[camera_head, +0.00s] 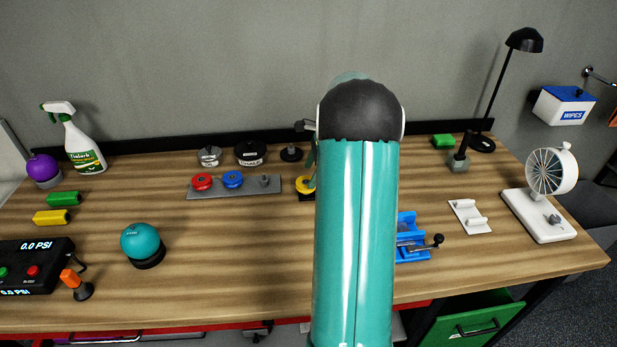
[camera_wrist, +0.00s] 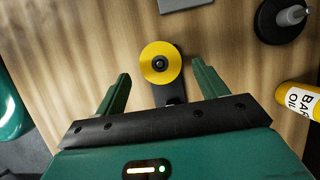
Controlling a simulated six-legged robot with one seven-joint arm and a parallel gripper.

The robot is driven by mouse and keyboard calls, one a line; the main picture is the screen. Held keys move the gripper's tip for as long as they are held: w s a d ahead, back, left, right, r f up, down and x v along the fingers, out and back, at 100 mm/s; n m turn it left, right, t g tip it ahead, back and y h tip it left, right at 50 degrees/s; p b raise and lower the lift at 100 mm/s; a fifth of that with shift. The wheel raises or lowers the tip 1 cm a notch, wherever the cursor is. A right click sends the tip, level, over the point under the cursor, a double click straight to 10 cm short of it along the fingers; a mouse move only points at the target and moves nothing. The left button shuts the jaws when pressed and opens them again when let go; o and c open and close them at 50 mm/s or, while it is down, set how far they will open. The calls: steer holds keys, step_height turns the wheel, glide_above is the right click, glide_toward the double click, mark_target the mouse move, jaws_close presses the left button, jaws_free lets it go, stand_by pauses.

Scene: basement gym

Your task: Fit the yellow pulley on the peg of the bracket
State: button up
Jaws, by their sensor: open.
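The yellow pulley (camera_wrist: 148,68) lies on a black holder (camera_wrist: 171,92), with a dark hub at its centre. A corner of the bracket (camera_wrist: 185,4) shows in the wrist view. My gripper (camera_wrist: 160,74) is open, its fingers on either side of the yellow pulley in the picture; no contact is visible. The head view hides it behind my arm.
A black round stand with a rod (camera_wrist: 284,18) and a yellow bar oil bottle (camera_wrist: 299,96) are on the right in the wrist view. Black weights (camera_head: 251,153) stand behind the bracket. A blue fixture (camera_head: 408,240) is right of my arm.

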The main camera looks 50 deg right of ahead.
steer(key=v, duration=1)
steer(key=shift+r, duration=0.3)
steer(key=shift+d, duration=0.1)
steer(key=a+r+n+h, duration=0.1)
steer(key=a+r+n, duration=0.25)
steer(key=a, duration=0.45)
steer(key=a+r+n, duration=0.2)
steer(key=a+n, duration=0.2)
steer(key=a, duration=0.5)
steer(key=a+r+n+h, duration=0.1)
steer(key=a+r+n, duration=0.25)
steer(key=a, duration=0.45)
steer(key=s+a+f+n+t, duration=0.1)
steer(key=s+a+n, duration=0.5)
steer(key=a, duration=0.3)
steer(key=s+a+f+n+t+h, duration=0.1)
steer(key=s+a+f+n, duration=0.1)
steer(key=s+a+n, duration=0.5)
steer(key=shift+s+a+f+n+t, duration=0.2)
steer(key=shift+s+a+n+t, duration=0.15)
steer(key=shift+a+n, duration=0.7)
steer(key=shift+w, duration=0.1)
